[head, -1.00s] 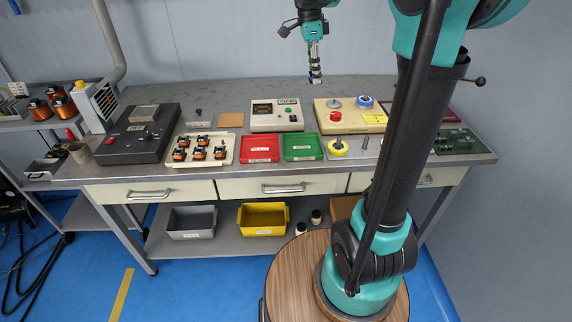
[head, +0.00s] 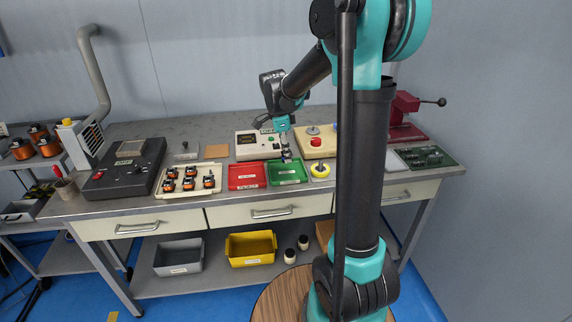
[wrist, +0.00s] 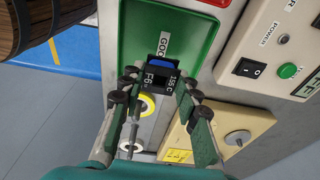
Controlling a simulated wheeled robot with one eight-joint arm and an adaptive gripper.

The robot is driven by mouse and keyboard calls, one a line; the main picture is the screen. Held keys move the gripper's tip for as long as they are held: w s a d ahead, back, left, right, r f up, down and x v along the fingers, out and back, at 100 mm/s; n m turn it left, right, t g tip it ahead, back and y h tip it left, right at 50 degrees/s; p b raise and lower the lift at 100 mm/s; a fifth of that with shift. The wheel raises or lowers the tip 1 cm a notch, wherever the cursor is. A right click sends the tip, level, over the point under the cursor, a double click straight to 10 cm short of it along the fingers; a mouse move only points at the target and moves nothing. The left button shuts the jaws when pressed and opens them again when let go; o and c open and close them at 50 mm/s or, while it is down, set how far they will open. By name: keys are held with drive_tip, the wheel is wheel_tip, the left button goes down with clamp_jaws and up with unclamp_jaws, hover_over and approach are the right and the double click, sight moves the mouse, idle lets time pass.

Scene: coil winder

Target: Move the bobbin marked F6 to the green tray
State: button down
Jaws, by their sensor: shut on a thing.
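The bobbin marked F6 (wrist: 157,77) is dark with a blue part, and its label also reads 155 C. My gripper (wrist: 156,86) is shut on it, one finger on each side. In the head view my gripper (head: 286,156) points down at the green tray (head: 275,176), and the held bobbin is small there. In the wrist view the bobbin overlaps the lower end of the green tray (wrist: 135,35), which has a GOOD label and looks empty. I cannot tell how high the bobbin is above the tray floor.
A red tray (head: 240,172) stands left of the green one. A cream tray (head: 165,190) holds several orange-and-black bobbins. A tester box (head: 247,146) stands behind, a yellow ring (head: 320,171) and a cream panel with a red button (head: 316,142) to the right.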

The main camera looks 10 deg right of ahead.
sight(288, 172)
drive_tip(key=shift+f, duration=2.45)
drive_tip(key=shift+f, duration=0.1)
drive_tip(key=c, duration=1.1)
unclamp_jaws()
drive_tip(key=r, duration=0.4)
drive_tip(key=a+r, duration=0.1)
drive_tip(key=r, duration=0.6)
drive_tip(key=shift+s+a+r, duration=0.25)
drive_tip(key=shift+r, duration=0.1)
drive_tip(key=s+d+f+n+t, duration=0.1)
drive_tip(key=s+d+f+n, duration=0.1)
drive_tip(key=s+f+n, duration=0.3)
drive_tip(key=s+d+f+n+t+y, duration=0.1)
drive_tip(key=s+d+f+n, duration=0.1)
drive_tip(key=s+f+n, duration=0.3)
drive_tip(key=s+d+f+n+t, duration=0.2)
drive_tip(key=s+f+n, duration=0.3)
drive_tip(key=s+n, duration=0.3)
drive_tip(key=shift+s+y, duration=0.4)
drive_tip(key=shift+s, duration=1.7)
